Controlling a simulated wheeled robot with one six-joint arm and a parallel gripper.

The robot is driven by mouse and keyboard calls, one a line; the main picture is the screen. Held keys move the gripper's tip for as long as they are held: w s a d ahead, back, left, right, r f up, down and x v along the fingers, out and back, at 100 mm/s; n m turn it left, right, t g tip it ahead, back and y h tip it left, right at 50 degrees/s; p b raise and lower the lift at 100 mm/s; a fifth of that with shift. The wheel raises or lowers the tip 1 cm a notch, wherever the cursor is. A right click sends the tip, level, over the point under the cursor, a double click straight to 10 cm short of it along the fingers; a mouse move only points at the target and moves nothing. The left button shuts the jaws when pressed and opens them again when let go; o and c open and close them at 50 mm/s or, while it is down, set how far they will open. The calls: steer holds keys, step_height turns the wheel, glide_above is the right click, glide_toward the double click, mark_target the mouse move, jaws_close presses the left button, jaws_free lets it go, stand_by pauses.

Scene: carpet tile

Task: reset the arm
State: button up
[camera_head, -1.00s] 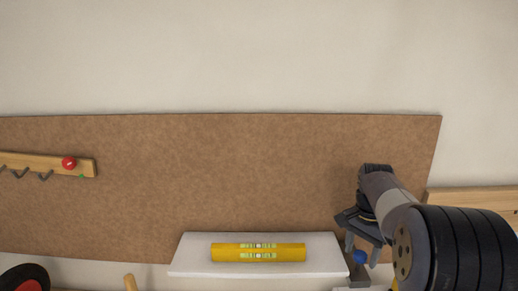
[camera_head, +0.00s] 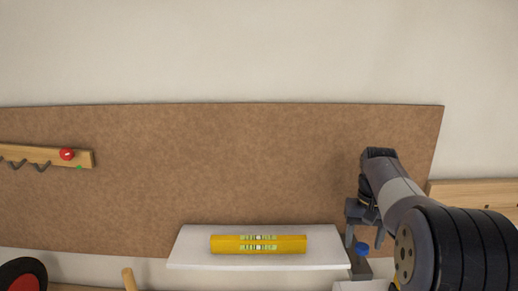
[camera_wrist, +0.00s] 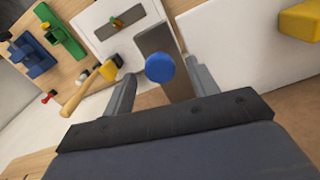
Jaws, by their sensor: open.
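My gripper (camera_head: 364,238) is at the right in the head view, in front of the brown board and pointing down. Its fingers are apart. A round blue knob (camera_head: 361,248) on a grey bracket sits just below the fingers, beside the white shelf's right end. In the wrist view the blue knob (camera_wrist: 160,68) shows between the two fingers, beyond the gripper (camera_wrist: 160,85). I cannot tell how far the knob is from the fingertips. Nothing is held.
A yellow level (camera_head: 258,244) lies on the white shelf (camera_head: 190,254). A wooden hook rail (camera_head: 84,158) with a red knob (camera_head: 67,154) is at the left. The brown board (camera_head: 220,160) between rail and arm is clear. The wrist view shows green (camera_wrist: 66,38) and blue (camera_wrist: 30,56) items.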

step_height(320, 180, up, 10)
stand_by(0.4)
stand_by(0.3)
